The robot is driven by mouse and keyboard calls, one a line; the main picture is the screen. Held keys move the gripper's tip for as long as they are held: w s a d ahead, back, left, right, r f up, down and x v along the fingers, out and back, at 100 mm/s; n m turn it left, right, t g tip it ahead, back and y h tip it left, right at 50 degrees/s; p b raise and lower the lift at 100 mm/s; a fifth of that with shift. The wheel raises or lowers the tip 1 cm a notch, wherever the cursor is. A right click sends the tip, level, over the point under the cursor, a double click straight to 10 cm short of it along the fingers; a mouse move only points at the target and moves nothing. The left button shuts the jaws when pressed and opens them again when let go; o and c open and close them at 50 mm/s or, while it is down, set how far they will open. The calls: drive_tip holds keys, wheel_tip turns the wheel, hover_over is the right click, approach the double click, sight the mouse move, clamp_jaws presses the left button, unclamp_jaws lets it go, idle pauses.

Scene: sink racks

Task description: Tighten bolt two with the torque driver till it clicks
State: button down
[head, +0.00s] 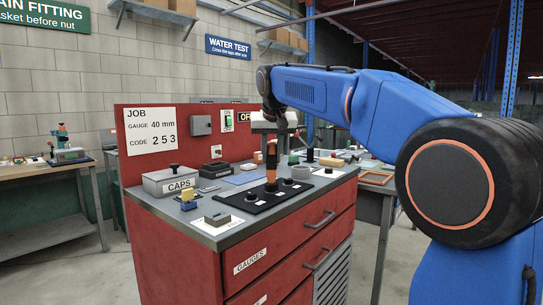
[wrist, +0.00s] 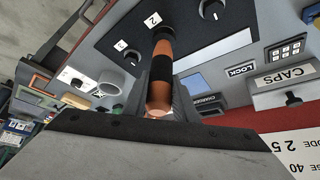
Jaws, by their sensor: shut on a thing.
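The torque driver (head: 271,162) has an orange and black handle and stands upright over the black plate (head: 262,204) on the red cabinet. My gripper (head: 271,138) is shut on its upper part. In the wrist view the driver (wrist: 160,72) runs between the fingers of my gripper (wrist: 160,98) to a dark socket end beside the label "2" (wrist: 152,20). Bolt two itself is hidden under it. Another dark round bolt head (wrist: 131,57) sits by the label "3" (wrist: 120,45), and one more (wrist: 209,8) lies on the other side. I cannot tell how far the driver is seated.
A red back panel (head: 150,128) with a JOB sign rises behind. Small parts crowd the right.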

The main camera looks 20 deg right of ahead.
drive_tip(key=shift+r, duration=2.4)
